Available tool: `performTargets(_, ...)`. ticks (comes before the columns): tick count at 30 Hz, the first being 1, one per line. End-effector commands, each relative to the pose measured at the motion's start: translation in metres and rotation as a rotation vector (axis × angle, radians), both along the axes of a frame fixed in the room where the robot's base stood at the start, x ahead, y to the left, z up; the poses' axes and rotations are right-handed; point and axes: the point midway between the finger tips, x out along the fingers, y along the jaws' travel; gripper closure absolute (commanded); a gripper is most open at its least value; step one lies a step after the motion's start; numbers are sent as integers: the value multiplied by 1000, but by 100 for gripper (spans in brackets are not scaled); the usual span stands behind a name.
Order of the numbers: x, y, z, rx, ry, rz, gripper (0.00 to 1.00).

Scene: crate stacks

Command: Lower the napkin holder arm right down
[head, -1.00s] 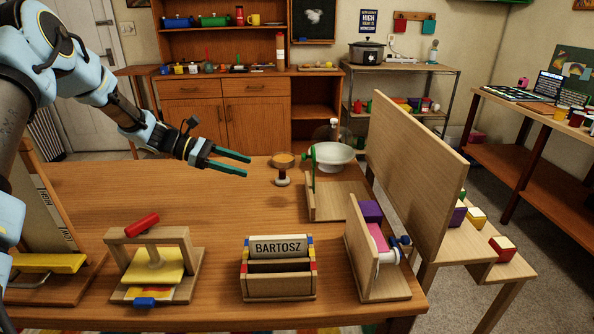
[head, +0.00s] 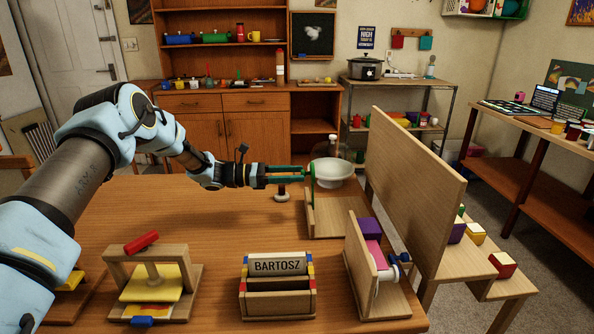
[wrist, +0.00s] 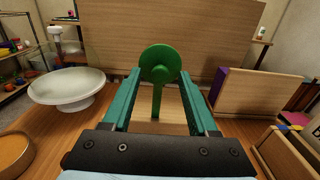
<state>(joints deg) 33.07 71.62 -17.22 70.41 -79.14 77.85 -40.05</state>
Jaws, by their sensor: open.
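The napkin holder is a wooden base (head: 345,222) at the right of the table, with a green arm (head: 312,192) standing upright at its left side. In the wrist view the green arm (wrist: 156,102) carries a round green disc (wrist: 160,63) at its top. My gripper (head: 303,173) is open and level, pointing right, with its green fingertips at the top of the arm. In the wrist view the disc shows between and just beyond the two fingers; I cannot tell whether they touch it. The fingers partly hide the arm's top in the head view.
A white bowl (head: 333,172) stands close behind the holder. A tall wooden panel (head: 415,185) rises to its right. A wooden stand with a purple block (head: 369,228) and a box marked BARTOSZ (head: 278,288) are in front. The table's left middle is clear.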

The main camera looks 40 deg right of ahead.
Motion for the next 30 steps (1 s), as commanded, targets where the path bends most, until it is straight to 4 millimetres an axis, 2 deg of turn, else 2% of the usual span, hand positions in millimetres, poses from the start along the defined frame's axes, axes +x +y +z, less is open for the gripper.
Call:
performTargets(5, -7, -8, -1, 2, -1, 0, 41)
performTargets(13, -7, -9, -1, 2, -1, 1, 41)
performTargets(27, -7, -8, -1, 2, -1, 0, 94)
performTargets(29, -7, -8, -1, 2, -1, 0, 100)
performTargets(30, -7, -8, -1, 1, -2, 0, 100)
